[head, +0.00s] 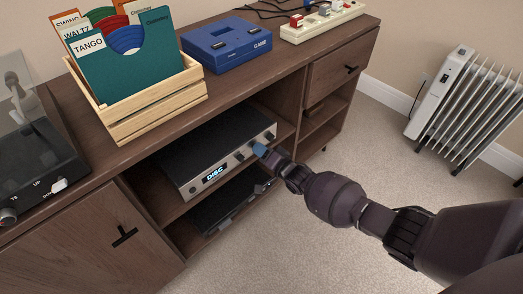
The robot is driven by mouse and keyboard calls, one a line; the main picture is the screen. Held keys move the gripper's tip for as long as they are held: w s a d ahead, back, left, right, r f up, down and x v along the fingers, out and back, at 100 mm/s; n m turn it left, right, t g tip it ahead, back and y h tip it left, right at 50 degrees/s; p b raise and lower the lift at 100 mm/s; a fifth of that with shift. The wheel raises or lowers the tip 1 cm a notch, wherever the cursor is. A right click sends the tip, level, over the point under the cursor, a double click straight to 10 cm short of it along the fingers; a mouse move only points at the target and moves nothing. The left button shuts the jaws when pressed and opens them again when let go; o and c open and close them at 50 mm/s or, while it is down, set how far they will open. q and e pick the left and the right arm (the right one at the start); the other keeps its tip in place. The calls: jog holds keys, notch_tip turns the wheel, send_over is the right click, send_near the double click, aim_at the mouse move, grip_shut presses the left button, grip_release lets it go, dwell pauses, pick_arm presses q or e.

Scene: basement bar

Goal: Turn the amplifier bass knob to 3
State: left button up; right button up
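The amplifier (205,158) is a black and silver unit on the cabinet's upper open shelf. Its front panel has a lit display (214,173) reading "DISC" and several small knobs. One visible knob (240,156) is left of my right gripper, and another (269,135) is near the panel's right end. My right gripper (260,150) is at the right part of the panel, its bluish tip pointing at the front. Contact, finger opening and any knob behind it cannot be made out. Knob labels and the setting are too small to read. My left gripper does not show clearly.
A second dark unit (226,207) lies on the shelf below. On the cabinet top are a turntable (40,155), a wooden record crate (150,112), a blue game console (226,48) and a white power strip (322,22). A radiator (465,105) stands right; carpet in front is clear.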

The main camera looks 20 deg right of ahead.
jog(key=o, duration=0.4)
pick_arm(q)
jog(key=p, duration=0.1)
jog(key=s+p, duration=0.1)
jog(key=p, duration=0.1)
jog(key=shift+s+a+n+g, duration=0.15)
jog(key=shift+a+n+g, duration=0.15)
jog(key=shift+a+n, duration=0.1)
pick_arm(e)
jog(key=v, duration=1)
jog(key=shift+s, duration=0.4)
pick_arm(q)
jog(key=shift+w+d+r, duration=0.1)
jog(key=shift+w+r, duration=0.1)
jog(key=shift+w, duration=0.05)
pick_arm(e)
jog(key=shift+d, duration=0.15)
